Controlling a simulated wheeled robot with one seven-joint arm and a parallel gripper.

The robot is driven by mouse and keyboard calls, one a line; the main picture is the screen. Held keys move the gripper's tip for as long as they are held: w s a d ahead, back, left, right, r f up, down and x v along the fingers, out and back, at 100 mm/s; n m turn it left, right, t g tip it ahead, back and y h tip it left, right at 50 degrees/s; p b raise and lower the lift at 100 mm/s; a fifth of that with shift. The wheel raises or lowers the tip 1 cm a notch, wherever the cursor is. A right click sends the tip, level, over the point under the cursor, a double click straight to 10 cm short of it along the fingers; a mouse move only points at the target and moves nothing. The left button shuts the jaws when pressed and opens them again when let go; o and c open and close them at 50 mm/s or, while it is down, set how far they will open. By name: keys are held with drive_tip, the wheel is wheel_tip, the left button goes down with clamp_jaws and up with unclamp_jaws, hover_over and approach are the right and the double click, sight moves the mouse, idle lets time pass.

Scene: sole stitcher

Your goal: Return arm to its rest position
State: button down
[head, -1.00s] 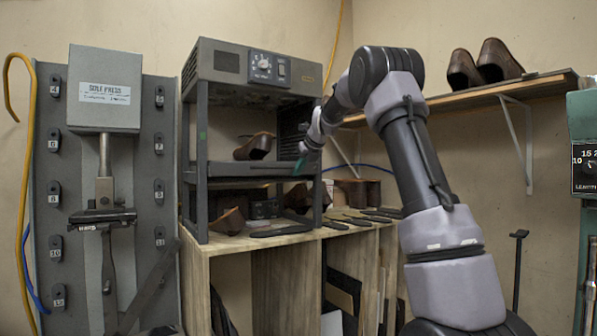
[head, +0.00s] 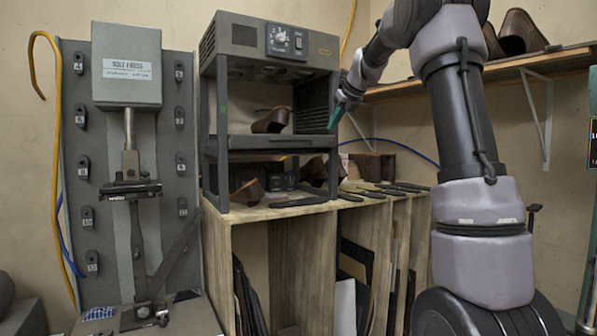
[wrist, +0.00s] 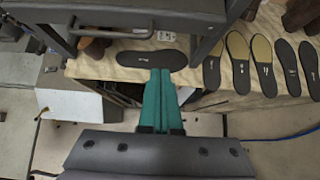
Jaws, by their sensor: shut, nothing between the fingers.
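My gripper (head: 338,116) shows in the head view at the right front of the grey oven-like cabinet, fingers pointing down. In the wrist view its green fingers (wrist: 160,100) are together with nothing between them. They point toward a dark sole (wrist: 151,61) on the wooden bench, apparently above it without contact. My arm rises at the right of the head view and bends over toward the cabinet.
The cabinet (head: 270,143) stands on the wooden bench (head: 247,214) with a brown shoe (head: 272,120) on its shelf. Several soles lie to its right. A sole press (head: 126,66) stands left. A wall shelf (head: 520,61) is close behind my arm.

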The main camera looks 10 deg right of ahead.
drive_tip(key=s+a+f+n+g, duration=0.1)
drive_tip(key=s+a+n, duration=0.1)
drive_tip(key=s+n, duration=0.6)
drive_tip(key=s+a+f+n, duration=0.15)
drive_tip(key=s+n, duration=0.25)
drive_tip(key=s, duration=0.8)
drive_tip(key=s+a+f+n, duration=0.1)
drive_tip(key=s+f+n, duration=0.5)
drive_tip(key=s+n, duration=0.2)
drive_tip(key=s+a+f+n+h, duration=0.1)
drive_tip(key=s+f+n, duration=0.6)
drive_tip(key=s, duration=0.5)
drive_tip(key=shift+s+a+n+g, duration=0.35)
drive_tip(key=shift+a+n+g, duration=0.05)
drive_tip(key=shift+n, duration=0.3)
